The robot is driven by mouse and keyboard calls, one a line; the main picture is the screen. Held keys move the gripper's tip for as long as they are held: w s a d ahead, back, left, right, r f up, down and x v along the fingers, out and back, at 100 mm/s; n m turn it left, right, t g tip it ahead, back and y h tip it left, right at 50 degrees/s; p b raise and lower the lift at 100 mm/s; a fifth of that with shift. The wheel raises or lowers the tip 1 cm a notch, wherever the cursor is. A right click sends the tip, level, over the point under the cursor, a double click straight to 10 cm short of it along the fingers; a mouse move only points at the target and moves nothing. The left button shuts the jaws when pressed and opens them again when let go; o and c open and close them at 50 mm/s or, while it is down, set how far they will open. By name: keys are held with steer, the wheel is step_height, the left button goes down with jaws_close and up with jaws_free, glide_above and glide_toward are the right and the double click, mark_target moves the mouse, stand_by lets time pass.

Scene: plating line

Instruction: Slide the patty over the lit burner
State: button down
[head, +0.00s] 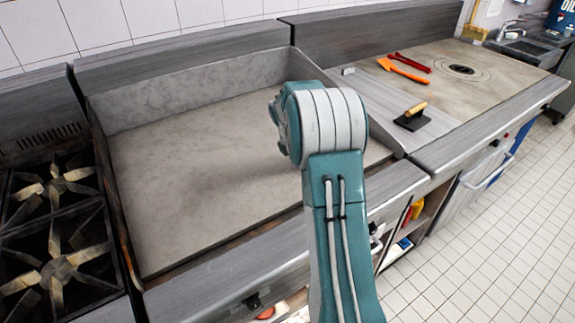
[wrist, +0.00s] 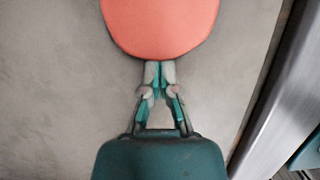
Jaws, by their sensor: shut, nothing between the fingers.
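The patty (wrist: 160,22) is a flat, round, salmon-pink disc lying on the grey griddle in the wrist view. Its far part is cut off by the top of that view. My gripper (wrist: 159,72) is shut and empty, with its fingertips at the near edge of the patty. I cannot tell whether they touch it. In the head view my arm hides the patty and my gripper. The griddle plate (head: 190,165) is bare where it shows. No flame or glow shows in either view, so I cannot tell which burner is lit.
Low walls enclose the griddle at the back and sides. Iron burner grates (head: 55,270) stand at the left. To the right are a press with a wooden handle (head: 412,117), an orange spatula (head: 403,70), red tongs (head: 410,62) and a flat top with a round centre (head: 462,69).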

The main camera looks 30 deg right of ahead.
mark_target(288, 173)
steer(key=a, duration=0.4)
steer(key=shift+w+a+f, duration=0.1)
steer(key=shift+w+a, duration=0.05)
steer(key=shift+a, duration=0.05)
steer(key=v, duration=1)
steer(key=shift+d, duration=0.15)
steer(key=s+a+r+m+t+y, duration=0.1)
steer(key=s+a+r+m, duration=0.35)
steer(key=s, duration=0.25)
steer(key=s+a+r+m+t, duration=0.2)
steer(key=s+a+r+m, duration=0.15)
steer(key=s+a, duration=0.25)
steer(key=s+a+r+m+t+y, duration=0.1)
steer(key=s+a+r+m, duration=0.25)
steer(key=s+a, duration=0.3)
steer(key=s+a+f+m+t, duration=0.1)
steer(key=s+a+f+m, duration=0.2)
steer(key=s+m, duration=0.3)
steer(key=s+f, duration=0.1)
steer(key=s, duration=0.3)
steer(key=shift+t+y, duration=0.3)
steer(key=shift+y, duration=0.1)
